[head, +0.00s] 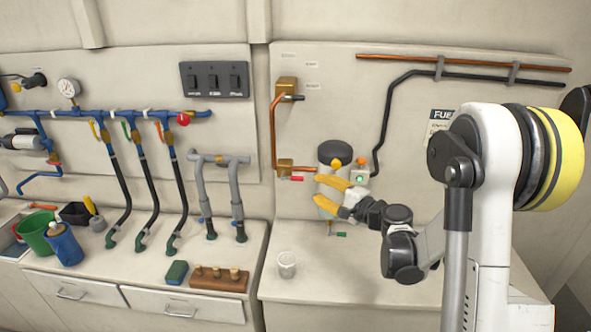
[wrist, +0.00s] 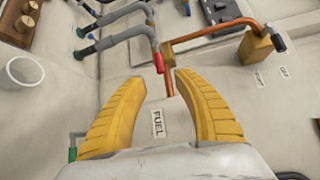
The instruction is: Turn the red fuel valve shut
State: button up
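The fuel valve's red lever (head: 291,179) sits below a small brass body (head: 285,165) at the lower end of a copper pipe on the right wall panel. In the wrist view the red lever (wrist: 159,62) lies just beyond my fingertips, near the middle. My gripper (head: 317,190) is open, with its two yellow fingers apart and nothing between them. It is to the right of the lever in the head view, in front of the fuel filter cylinder (head: 333,153). In the wrist view my gripper (wrist: 164,74) points toward the lever, and no contact shows.
A copper pipe (head: 275,127) rises to an upper brass block (head: 287,86). Grey pipes (head: 236,190) stand to the left. A green lever (head: 341,234) is under the filter. A FUEL label (wrist: 158,123) shows between my fingers.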

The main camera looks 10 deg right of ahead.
aim_at(300, 180)
jog(key=x, duration=0.9)
jog(key=shift+w+a, duration=0.3)
jog(key=shift+a, duration=0.05)
grip_shut()
